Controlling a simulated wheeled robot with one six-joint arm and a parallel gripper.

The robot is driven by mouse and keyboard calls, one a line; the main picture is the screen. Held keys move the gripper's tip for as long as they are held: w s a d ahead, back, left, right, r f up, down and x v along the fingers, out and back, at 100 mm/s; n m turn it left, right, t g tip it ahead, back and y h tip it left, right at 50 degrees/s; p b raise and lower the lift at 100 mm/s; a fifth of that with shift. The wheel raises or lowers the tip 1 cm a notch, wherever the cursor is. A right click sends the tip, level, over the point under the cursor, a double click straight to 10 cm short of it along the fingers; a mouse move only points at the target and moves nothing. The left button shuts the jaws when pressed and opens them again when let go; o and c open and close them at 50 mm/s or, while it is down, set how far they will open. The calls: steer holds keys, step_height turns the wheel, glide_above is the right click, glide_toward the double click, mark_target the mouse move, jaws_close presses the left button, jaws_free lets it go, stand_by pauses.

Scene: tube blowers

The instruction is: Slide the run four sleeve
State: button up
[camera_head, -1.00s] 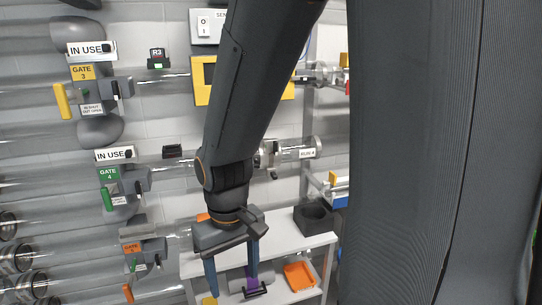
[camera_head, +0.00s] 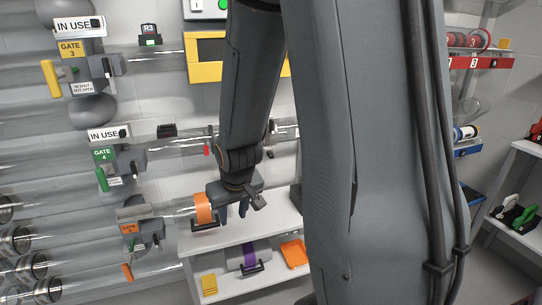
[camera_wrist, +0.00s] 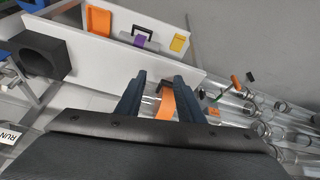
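The run four tube (camera_head: 185,143) runs right from the green GATE 4 block (camera_head: 105,155) and passes behind my arm. A small red piece (camera_head: 206,150) shows on it; I cannot tell which part there is the sleeve. Nothing is visibly held.
Below the gripper is a white shelf unit (camera_head: 210,245). A dark block (camera_wrist: 40,55) stands at left in the wrist view. Racks (camera_head: 475,63) stand at right.

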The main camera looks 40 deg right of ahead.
steer(key=w+d+f+m+t+h+b, duration=0.1)
steer(key=w+d+f+t+h, duration=0.15)
steer(key=w+d+t, duration=0.75)
steer(key=m+t+h+b, duration=0.1)
steer(key=t+h, duration=0.1)
steer(key=t, duration=0.1)
glide_toward(272, 157)
steer(key=w, duration=0.2)
steer(key=shift+d+p+x, duration=0.15)
steer(key=shift+p+x, duration=0.05)
steer(key=shift+x, duration=1.85)
steer(key=shift+d+p+x, duration=0.15)
steer(key=shift+x, duration=1.9)
steer(key=shift+s, duration=0.1)
jaws_close()
